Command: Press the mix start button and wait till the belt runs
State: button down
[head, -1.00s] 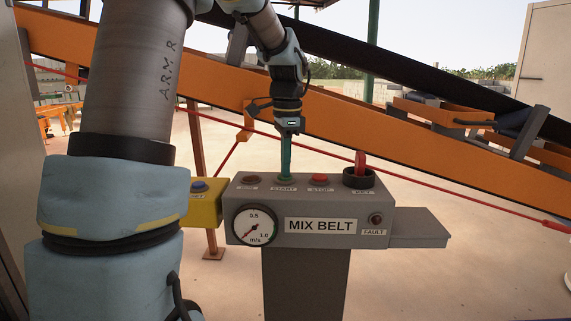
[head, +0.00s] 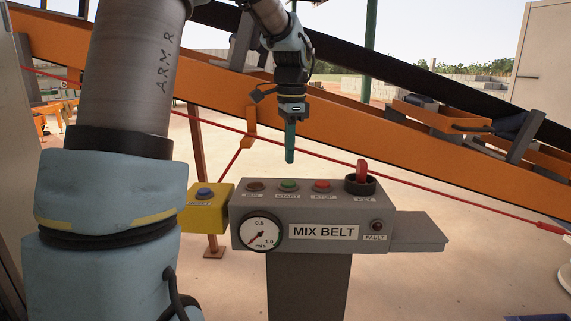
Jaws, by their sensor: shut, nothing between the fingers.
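The grey MIX BELT control box (head: 312,215) stands on a post in front of me. Its green START button (head: 288,185) sits on top between a brown button (head: 255,186) and the red STOP button (head: 321,185). My gripper (head: 290,157) is shut and empty, pointing down above the START button and apart from it. The round m/s gauge (head: 260,232) on the box front has its red needle toward the lower left, at the low end. The FAULT lamp (head: 376,226) looks dark. The conveyor's black belt (head: 440,92) slopes behind; its motion cannot be told.
A red key switch (head: 362,178) stands up at the box's right end. A yellow box with a blue RESET button (head: 204,193) adjoins on the left. A red pull cord (head: 440,192) and the orange conveyor frame (head: 370,128) run behind the panel.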

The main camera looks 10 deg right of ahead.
notch_tip(320, 180, up, 8)
jog(key=shift+d+f+b, duration=0.15)
jog(key=shift+f+b, duration=0.1)
jog(key=shift+b, duration=0.15)
jog(key=shift+s, duration=0.1)
